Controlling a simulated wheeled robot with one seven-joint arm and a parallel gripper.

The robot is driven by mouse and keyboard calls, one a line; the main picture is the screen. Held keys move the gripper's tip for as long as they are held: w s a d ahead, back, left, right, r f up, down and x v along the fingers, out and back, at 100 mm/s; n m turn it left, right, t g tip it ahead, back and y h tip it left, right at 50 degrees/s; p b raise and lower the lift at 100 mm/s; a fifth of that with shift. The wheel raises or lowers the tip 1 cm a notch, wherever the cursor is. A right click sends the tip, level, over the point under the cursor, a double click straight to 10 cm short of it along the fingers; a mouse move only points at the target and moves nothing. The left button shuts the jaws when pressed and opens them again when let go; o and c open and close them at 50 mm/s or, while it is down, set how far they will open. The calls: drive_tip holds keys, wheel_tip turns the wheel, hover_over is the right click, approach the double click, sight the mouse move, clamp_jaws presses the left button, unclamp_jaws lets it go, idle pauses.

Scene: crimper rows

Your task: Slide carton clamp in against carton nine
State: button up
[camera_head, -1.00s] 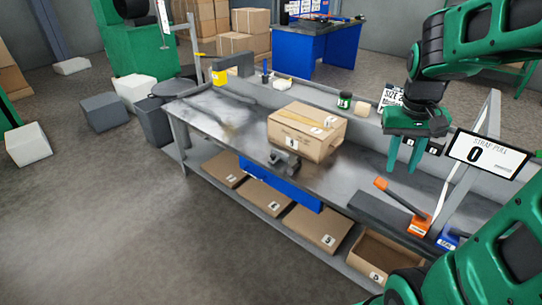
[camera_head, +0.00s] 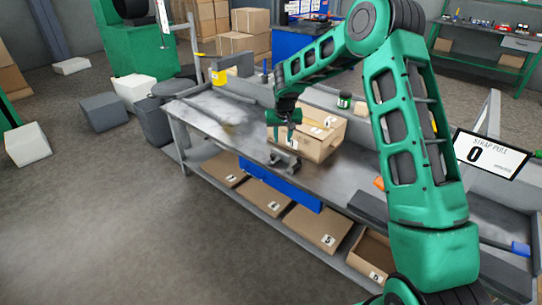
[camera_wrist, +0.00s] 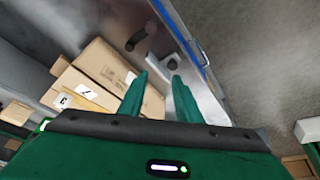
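A brown carton (camera_head: 322,148) sits on the grey workbench, tape along its top and a small white label on its near face; the number is too small to read. The carton clamp (camera_head: 284,163), a grey metal block, stands at the carton's near side by the bench's front edge. My gripper (camera_head: 287,136) is above the clamp, pointing down beside the carton's near face. In the wrist view its two green fingers (camera_wrist: 160,82) are spread with nothing between them; the clamp (camera_wrist: 172,63) shows beyond the tips, with the carton (camera_wrist: 105,72) to their left.
Flat cartons (camera_head: 312,228) lie on the lower shelf. A strap-pull display (camera_head: 490,155) stands at the right. My arm covers much of the bench's right side.

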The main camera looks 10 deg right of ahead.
sight(273, 155)
drive_tip(key=w+f, duration=0.2)
drive_tip(key=f, duration=0.2)
drive_tip(key=w+a+f, duration=0.1)
drive_tip(key=w+f, duration=0.1)
drive_tip(key=f, duration=0.2)
drive_tip(key=w+a+f, duration=0.1)
drive_tip(key=w+f, duration=0.1)
drive_tip(key=f, duration=0.3)
drive_tip(key=shift+w, duration=0.35)
clamp_jaws()
drive_tip(key=w+d, duration=0.1)
drive_tip(key=d, duration=0.1)
drive_tip(key=w+d, duration=0.1)
drive_tip(key=d, duration=0.1)
drive_tip(key=w+d, duration=0.2)
drive_tip(key=shift+d, duration=0.2)
drive_tip(key=shift+w, duration=0.15)
drive_tip(key=shift+a, duration=0.3)
